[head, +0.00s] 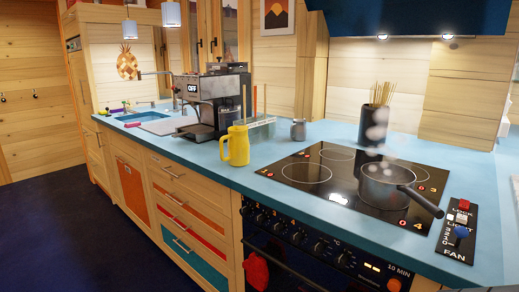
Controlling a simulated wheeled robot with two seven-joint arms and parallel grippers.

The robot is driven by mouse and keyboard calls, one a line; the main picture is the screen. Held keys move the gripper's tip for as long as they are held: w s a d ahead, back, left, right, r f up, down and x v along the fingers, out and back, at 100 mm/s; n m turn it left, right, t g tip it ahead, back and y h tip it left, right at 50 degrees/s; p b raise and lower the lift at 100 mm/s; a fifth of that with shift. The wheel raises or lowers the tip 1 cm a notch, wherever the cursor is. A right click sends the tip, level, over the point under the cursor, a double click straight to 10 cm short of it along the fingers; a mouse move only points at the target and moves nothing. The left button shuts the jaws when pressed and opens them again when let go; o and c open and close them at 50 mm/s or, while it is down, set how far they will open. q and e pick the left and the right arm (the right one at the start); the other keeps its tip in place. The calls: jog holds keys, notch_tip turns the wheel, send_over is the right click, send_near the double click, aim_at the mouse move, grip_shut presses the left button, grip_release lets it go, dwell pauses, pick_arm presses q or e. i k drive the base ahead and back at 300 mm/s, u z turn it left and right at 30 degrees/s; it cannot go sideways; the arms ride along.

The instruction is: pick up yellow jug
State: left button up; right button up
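The yellow jug (237,146) stands upright on the blue counter (262,155), near its front edge. Its handle points left, towards the front edge. It is in front of the coffee machine and left of the cooktop. Nothing is touching it from my side. Neither of my grippers shows in the head view.
A coffee machine (212,97) stands behind the jug. A small metal pitcher (298,130) is to its right. A steaming saucepan (386,184) sits on the black cooktop (318,172). A dark utensil holder (374,124) stands behind. The floor (60,235) at left is clear.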

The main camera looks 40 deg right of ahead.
aim_at(238, 144)
jog(key=z, duration=0.45)
jog(key=i, duration=0.45)
jog(key=z, duration=0.95)
jog(key=k, duration=1.1)
jog(key=u, duration=1.05)
jog(key=i, duration=2.05)
jog(key=z, duration=1.05)
